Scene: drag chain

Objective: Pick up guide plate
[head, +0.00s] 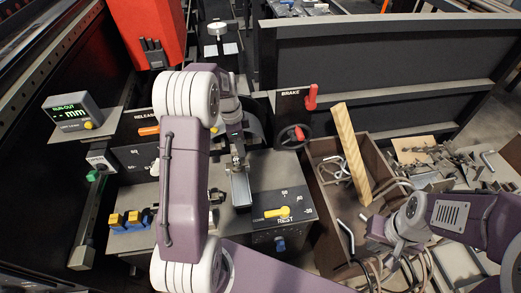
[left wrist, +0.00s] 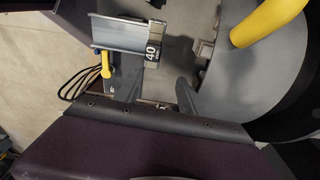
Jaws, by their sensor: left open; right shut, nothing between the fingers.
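No part is clearly marked as the guide plate. A grey channel-shaped plate (left wrist: 125,35) beside a "40" label (left wrist: 153,48) shows at the top of the left wrist view and may be it. In the head view, a grey bar-like piece (head: 240,189) lies on the dark machine top, just below my left gripper (head: 236,152); I cannot tell if it is the same part. My left gripper, also in the left wrist view (left wrist: 158,92), is open with nothing between its fingers.
A wooden bar (head: 350,152) leans in an open bin (head: 322,150) of metal hooks. A red-handled handwheel (head: 294,136), a yellow REST lever (head: 277,212) and blue-yellow blocks (head: 130,219) surround the machine. A yellow cylinder (left wrist: 268,22) is close to the left gripper's right.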

